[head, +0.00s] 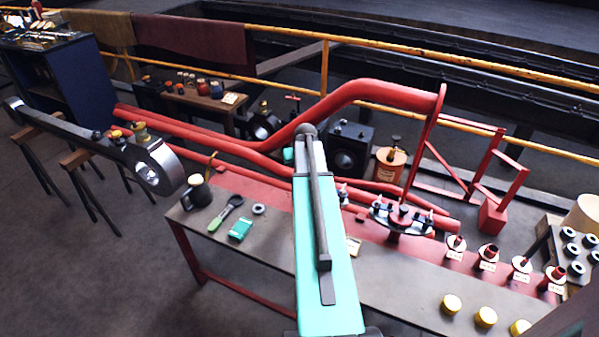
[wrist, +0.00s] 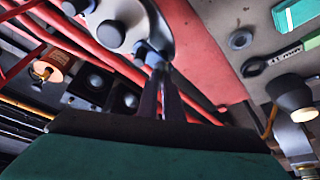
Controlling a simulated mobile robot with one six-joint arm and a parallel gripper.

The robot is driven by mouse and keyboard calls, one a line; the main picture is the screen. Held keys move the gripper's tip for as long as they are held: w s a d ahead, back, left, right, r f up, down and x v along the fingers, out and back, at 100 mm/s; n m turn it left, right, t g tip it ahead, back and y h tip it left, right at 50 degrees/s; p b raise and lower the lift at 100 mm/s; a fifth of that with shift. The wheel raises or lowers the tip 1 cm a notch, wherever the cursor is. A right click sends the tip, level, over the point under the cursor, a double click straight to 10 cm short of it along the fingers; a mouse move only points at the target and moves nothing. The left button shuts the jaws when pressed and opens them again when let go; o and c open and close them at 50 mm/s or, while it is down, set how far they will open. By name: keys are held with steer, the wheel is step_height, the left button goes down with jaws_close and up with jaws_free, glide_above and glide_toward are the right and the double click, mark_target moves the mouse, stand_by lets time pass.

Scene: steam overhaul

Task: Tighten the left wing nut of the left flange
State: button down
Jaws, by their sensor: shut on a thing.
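In the wrist view, my gripper (wrist: 158,72) points up at a grey flange plate (wrist: 157,22) at the top. Its dark fingers are close together, shut on a small dark wing nut (wrist: 145,47) at the plate's lower edge. The fingers cover much of the nut, so its angle is hard to tell. Dark round ends (wrist: 111,34) show on the plate left of the nut. In the head view, my teal arm hides the gripper and most of the left flange; only its right-hand hardware (head: 343,192) shows. Another flange (head: 401,216) stands clear to the right.
Red pipes (head: 345,97) run over the workbench (head: 275,273). Labelled red parts (head: 488,253) and yellow-topped pots (head: 486,317) stand at the right. The bench's front middle is clear.

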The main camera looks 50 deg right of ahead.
steer(key=m+g+h, duration=0.1)
steer(key=m, duration=0.3)
steer(key=shift+w+a, duration=0.1)
steer(key=shift+w, duration=0.05)
steer(key=shift+w+m+g+h+b, duration=0.1)
steer(key=shift+m+g+h+b, duration=0.45)
steer(key=shift+m, duration=1.25)
steer(key=c, duration=1.9)
jaws_free()
steer(key=shift+g+y, duration=0.25)
steer(key=shift+a+r, duration=0.1)
steer(key=shift+r, duration=0.05)
steer(key=shift+b+v, duration=0.75)
steer(key=shift+v, duration=6.05)
